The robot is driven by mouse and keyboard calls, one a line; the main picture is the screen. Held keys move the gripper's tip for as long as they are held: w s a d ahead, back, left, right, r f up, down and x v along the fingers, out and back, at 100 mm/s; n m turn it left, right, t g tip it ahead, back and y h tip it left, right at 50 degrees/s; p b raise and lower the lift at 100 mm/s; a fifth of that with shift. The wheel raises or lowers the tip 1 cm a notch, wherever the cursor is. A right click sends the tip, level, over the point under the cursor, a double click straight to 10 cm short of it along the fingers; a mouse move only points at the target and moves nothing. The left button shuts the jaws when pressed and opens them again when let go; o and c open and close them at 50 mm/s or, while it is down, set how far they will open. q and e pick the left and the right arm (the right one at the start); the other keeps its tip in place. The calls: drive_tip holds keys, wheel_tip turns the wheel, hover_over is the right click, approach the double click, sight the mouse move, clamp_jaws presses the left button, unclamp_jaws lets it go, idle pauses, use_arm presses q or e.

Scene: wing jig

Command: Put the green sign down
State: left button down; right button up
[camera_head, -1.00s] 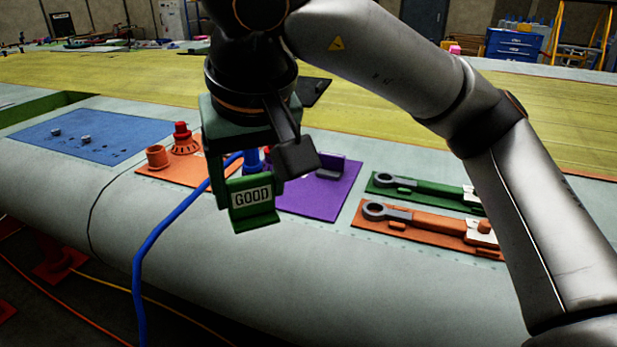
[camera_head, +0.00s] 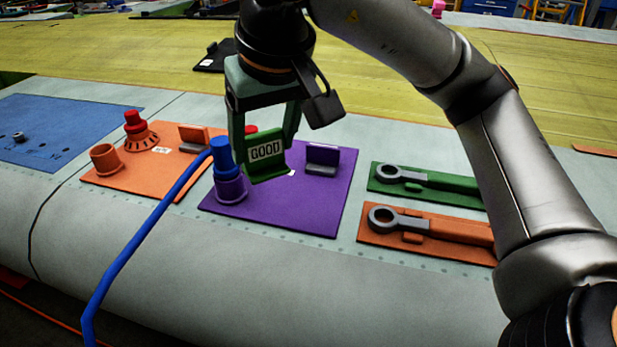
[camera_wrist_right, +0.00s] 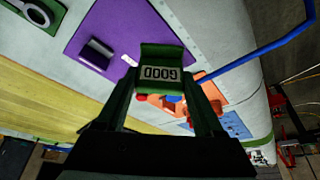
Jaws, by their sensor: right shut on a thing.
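The green sign (camera_head: 266,155) carries a white label reading GOOD. My right gripper (camera_head: 265,140) is shut on it and holds it upright over the purple mat (camera_head: 290,217). The sign also shows in the right wrist view (camera_wrist_right: 161,68), between the two green fingers (camera_wrist_right: 160,95), with its label upside down. In the head view it covers part of the purple mat, beside the blue plug in its purple socket (camera_head: 230,188). Whether its base touches the mat I cannot tell. My left gripper is not in view.
A purple holder (camera_head: 322,160) stands on the purple mat's right. An orange mat (camera_head: 135,178) with a red-topped part lies left. A blue hose (camera_head: 140,240) runs from the blue plug. Wrenches lie on green (camera_head: 381,186) and orange (camera_head: 377,240) trays at right.

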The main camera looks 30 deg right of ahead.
drive_tip(key=d+f, duration=0.4)
drive_tip(key=d, duration=0.1)
drive_tip(key=w+d+f, duration=0.1)
drive_tip(key=d+f, duration=0.1)
drive_tip(key=f, duration=0.1)
drive_tip(key=shift+w+d, duration=0.1)
drive_tip(key=shift+d, duration=0.15)
drive_tip(key=shift+d+f, duration=0.1)
drive_tip(key=shift+f, duration=1.55)
drive_tip(key=shift+f, duration=0.1)
drive_tip(key=o, duration=0.9)
drive_tip(key=shift+f, duration=0.1)
drive_tip(key=o, duration=0.4)
drive_tip(key=shift+o, duration=0.2)
